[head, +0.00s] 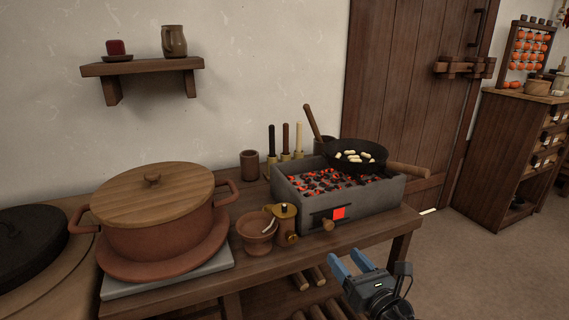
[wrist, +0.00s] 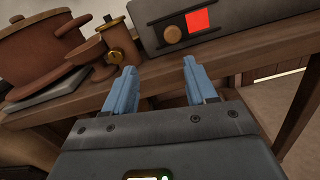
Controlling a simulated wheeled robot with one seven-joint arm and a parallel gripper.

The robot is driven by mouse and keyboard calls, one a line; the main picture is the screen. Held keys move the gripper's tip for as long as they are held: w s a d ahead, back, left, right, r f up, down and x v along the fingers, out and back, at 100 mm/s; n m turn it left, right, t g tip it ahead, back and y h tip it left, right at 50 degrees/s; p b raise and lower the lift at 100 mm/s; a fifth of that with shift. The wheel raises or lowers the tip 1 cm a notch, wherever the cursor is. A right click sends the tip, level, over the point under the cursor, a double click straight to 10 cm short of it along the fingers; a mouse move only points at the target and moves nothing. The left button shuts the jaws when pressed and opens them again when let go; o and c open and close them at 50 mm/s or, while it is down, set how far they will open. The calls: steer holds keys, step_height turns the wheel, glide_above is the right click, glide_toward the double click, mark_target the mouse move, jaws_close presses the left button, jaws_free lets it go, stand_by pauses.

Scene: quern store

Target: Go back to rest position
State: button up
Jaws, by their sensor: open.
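My gripper (head: 352,264) is in the lower right of the head view, in front of the wooden table (head: 180,292) near its right front edge. Its two blue fingers are apart with nothing between them. In the wrist view my gripper (wrist: 158,80) points toward the table's front edge (wrist: 60,113), with the grey brazier (wrist: 165,40) beyond it.
The brazier (head: 385,196) holds glowing coals and a black pan (head: 340,148) with pale pieces. A lidded clay pot (head: 160,240), a small clay bowl (head: 250,243) and a brass-topped container (head: 285,222) stand to its left. Floor (head: 480,270) at the right is clear.

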steer(key=s+a+f+m+h, duration=0.1)
steer(key=s+a+f+m, duration=0.1)
steer(key=s+m, duration=0.75)
steer(key=s+a+f+m+h, duration=0.1)
steer(key=s+m, duration=0.5)
steer(key=s, duration=0.7)
steer(key=s+d+r+m+h, duration=0.2)
steer(key=s+m, duration=0.5)
steer(key=s, duration=0.3)
steer(key=s+d+r+m+h, duration=0.1)
steer(key=s+d+r+m, duration=0.1)
steer(key=s+m, duration=0.65)
steer(key=s+d+r+m+g, duration=0.3)
steer(key=s+r+m, duration=0.35)
steer(key=s, duration=0.25)
step_height(320, 180, up, 14)
steer(key=p, duration=1.5)
steer(key=shift+w+a+h+p, duration=0.2)
steer(key=shift+h+p, duration=0.1)
steer(key=shift+p, duration=0.1)
